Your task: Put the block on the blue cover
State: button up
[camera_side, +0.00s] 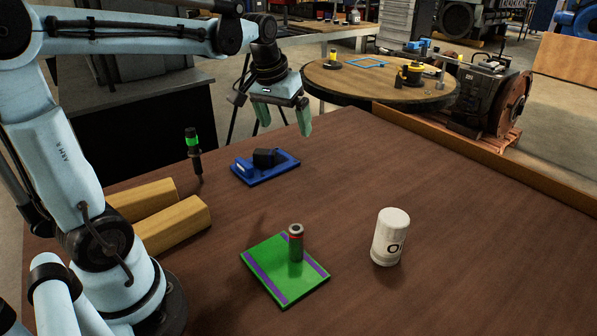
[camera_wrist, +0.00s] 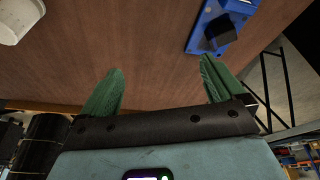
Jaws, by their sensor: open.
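The blue cover (camera_side: 262,176) lies flat on the brown table, left of centre in the side view. A dark block (camera_side: 265,157) sits on top of it. In the wrist view the blue cover (camera_wrist: 205,28) and the dark block (camera_wrist: 219,33) show at the upper right. My gripper (camera_side: 285,128) is open and empty, raised above the table near the cover and pointing down. Its two green fingers are spread apart, and in the wrist view my gripper (camera_wrist: 160,70) has only bare table between the fingertips.
A green plate (camera_side: 262,268) with purple strips bears an upright dark cylinder (camera_side: 295,243). A white canister (camera_side: 390,237) stands right of it. A black-and-green upright tool (camera_side: 194,152) and two wooden beams (camera_side: 172,225) are at the left. The table's right side is clear.

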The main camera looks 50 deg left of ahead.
jog(key=s+d+f+m+t+h, duration=0.1)
jog(key=s+d+f+m+t, duration=0.3)
jog(key=s+d, duration=0.5)
jog(key=shift+d+f+m, duration=0.3)
jog(key=shift+d+f, duration=0.15)
jog(key=shift+d, duration=0.75)
